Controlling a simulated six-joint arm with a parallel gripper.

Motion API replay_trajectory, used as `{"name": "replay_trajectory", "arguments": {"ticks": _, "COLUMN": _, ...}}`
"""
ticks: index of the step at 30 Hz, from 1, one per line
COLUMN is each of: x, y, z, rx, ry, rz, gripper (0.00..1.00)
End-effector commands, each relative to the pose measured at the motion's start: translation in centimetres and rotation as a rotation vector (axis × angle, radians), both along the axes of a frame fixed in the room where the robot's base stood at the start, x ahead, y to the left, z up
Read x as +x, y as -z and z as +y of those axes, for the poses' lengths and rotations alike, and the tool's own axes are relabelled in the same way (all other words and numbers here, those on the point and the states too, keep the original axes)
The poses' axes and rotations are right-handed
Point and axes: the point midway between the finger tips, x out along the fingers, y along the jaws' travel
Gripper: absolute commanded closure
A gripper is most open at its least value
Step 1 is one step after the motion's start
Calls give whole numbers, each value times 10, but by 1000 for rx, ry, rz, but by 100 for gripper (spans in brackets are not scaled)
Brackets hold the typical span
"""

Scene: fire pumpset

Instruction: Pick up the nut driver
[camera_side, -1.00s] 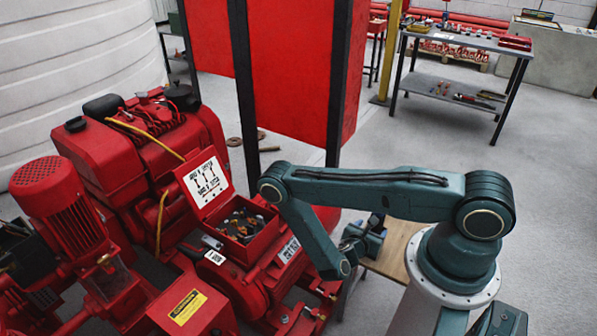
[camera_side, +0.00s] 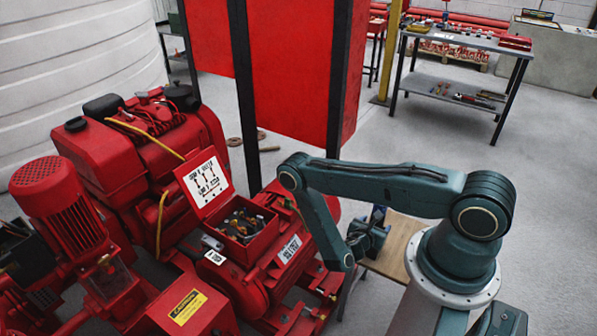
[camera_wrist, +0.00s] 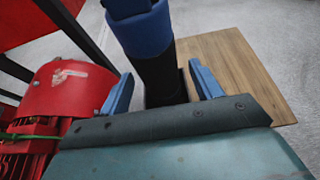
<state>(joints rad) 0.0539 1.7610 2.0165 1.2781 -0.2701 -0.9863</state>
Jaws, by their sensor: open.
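A thick upright handle, blue above and black below, looks like the nut driver (camera_wrist: 157,62). In the wrist view it stands between the two blue fingers of my gripper (camera_wrist: 161,70), with a gap on each side. Its top is cut off by the frame and its lower end is hidden behind the gripper body. In the side view my gripper (camera_side: 368,240) is low, over the near edge of the wooden top, and a small dark upright shape (camera_side: 378,215) beside it seems to be the same handle. The jaws are open and hold nothing.
The wooden top (camera_side: 398,247) has bare room to the right. Red pump machinery (camera_side: 245,245) with an open box of small parts (camera_side: 262,238) stands to the left. A dark post (camera_side: 340,80) and red panel (camera_side: 290,70) rise behind. A tool bench (camera_side: 465,43) is far back.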

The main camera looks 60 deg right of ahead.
Motion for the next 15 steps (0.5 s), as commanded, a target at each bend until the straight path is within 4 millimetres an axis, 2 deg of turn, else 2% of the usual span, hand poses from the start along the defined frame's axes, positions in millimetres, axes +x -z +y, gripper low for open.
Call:
{"name": "replay_trajectory", "arguments": {"ticks": 6, "x": 0, "y": 7, "z": -15, "rx": 1, "ry": 2, "rz": -1, "gripper": 36}}
{"name": "replay_trajectory", "arguments": {"ticks": 15, "x": 0, "y": 8, "z": -20, "rx": 1, "ry": 0, "rz": 0, "gripper": 36}}
